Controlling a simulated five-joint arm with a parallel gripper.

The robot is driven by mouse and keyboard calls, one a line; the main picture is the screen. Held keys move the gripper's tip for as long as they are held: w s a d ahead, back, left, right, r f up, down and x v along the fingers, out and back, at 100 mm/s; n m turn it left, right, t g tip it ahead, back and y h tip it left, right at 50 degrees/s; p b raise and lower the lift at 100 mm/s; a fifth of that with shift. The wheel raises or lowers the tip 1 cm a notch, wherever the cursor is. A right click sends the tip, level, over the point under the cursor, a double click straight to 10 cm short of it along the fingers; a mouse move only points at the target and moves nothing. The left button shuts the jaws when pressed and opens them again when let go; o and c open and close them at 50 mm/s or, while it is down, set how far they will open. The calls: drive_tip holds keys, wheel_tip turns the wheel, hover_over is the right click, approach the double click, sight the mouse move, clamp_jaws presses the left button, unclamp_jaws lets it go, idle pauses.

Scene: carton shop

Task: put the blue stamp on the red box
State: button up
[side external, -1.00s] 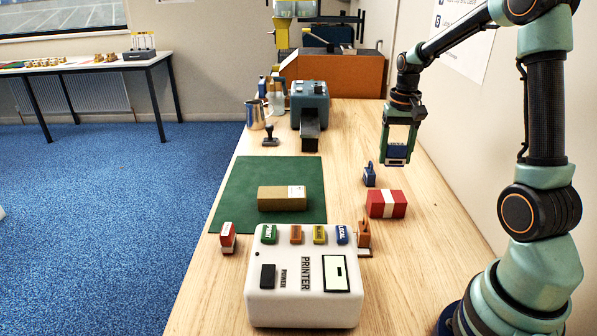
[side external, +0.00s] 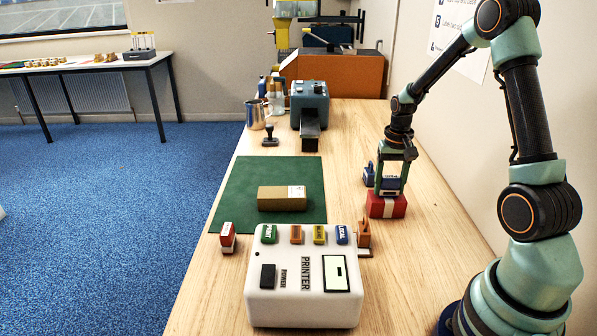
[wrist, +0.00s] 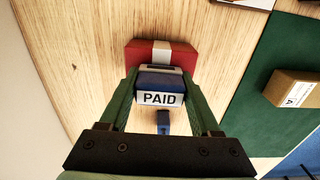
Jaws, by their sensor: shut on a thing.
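The blue stamp (side external: 391,183) has a white PAID label, which is readable in the wrist view (wrist: 160,98). My gripper (side external: 390,190) is shut on the stamp, with one green finger on each side. The red box (side external: 374,208) has a white band across it and sits on the wooden table, right of the green mat. It also shows in the wrist view (wrist: 184,58), partly hidden behind the stamp. The stamp is upright over the top of the box, at or just above it. I cannot tell whether they touch.
A small blue object (side external: 369,174) stands close behind the box. The green mat (side external: 235,190) holds a brown carton (side external: 275,199). A white printer box (side external: 300,295) with coloured blocks is in front. A red stamp (side external: 228,238) stands at left. The table right of the box is clear.

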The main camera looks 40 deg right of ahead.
sight(391, 176)
drive_tip(key=shift+f, duration=0.1)
drive_tip(key=o, duration=1.4)
wheel_tip(391, 176, up, 11)
drive_tip(key=shift+r, duration=0.15)
drive_tip(key=shift+a+r, duration=0.15)
drive_tip(key=shift+r, duration=0.4)
drive_tip(key=s+a+r+n+t, duration=0.2)
drive_tip(key=a+n, duration=0.1)
drive_tip(key=a, duration=0.4)
drive_tip(key=s+a+r+n+t, duration=0.1)
drive_tip(key=s+a+r+n, duration=0.1)
drive_tip(key=a, duration=0.5)
drive_tip(key=s+a+r+n+t, duration=0.2)
drive_tip(key=a+r+n, duration=0.1)
drive_tip(key=a, duration=0.4)
drive_tip(key=shift+a+n+t, duration=0.3)
drive_tip(key=shift+a+n, duration=0.05)
drive_tip(key=shift+n, duration=0.15)
